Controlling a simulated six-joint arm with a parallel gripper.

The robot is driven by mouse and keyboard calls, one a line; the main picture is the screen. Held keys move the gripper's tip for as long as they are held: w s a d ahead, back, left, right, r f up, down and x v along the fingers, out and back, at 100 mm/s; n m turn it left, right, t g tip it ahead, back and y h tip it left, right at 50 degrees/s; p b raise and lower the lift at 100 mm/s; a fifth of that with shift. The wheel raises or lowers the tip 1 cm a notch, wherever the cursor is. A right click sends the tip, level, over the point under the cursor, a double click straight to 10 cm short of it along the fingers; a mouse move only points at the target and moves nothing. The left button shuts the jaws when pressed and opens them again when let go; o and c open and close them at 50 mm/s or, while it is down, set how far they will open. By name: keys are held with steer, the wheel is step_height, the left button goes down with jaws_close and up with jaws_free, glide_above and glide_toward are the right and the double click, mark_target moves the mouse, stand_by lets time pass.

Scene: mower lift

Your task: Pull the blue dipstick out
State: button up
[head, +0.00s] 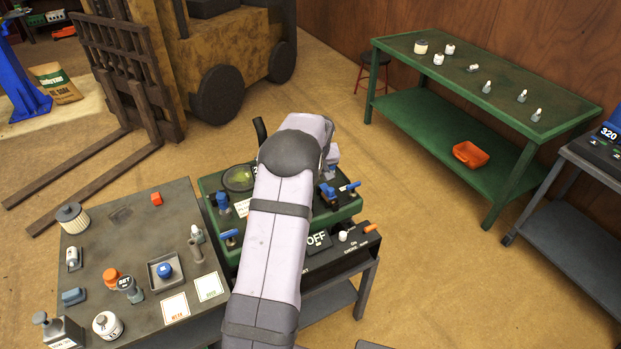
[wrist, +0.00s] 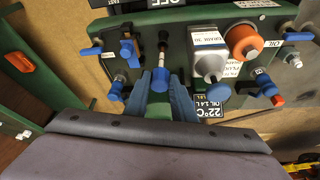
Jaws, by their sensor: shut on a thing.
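In the wrist view, my gripper (wrist: 160,86) reaches in from below with two blue-grey fingers. It is shut on the blue dipstick (wrist: 161,75), with the blue handle between the fingertips. A pale stem runs from the handle toward a dark fitting on the green machine (wrist: 105,32). I cannot tell how much of the stem is inside the machine. In the head view my own arm hides the gripper and the dipstick; the green machine (head: 209,187) shows on both sides of it.
Beside the dipstick in the wrist view are a blue lever (wrist: 127,49), a blue knob (wrist: 117,87), a grey spouted part (wrist: 211,66) and an orange cap (wrist: 243,42). In the head view a cluttered dark table (head: 120,245) stands left and a green bench (head: 430,105) at back right.

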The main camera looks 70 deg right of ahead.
steer(key=shift+r+p, duration=2.05)
steer(key=shift+r, duration=1.7)
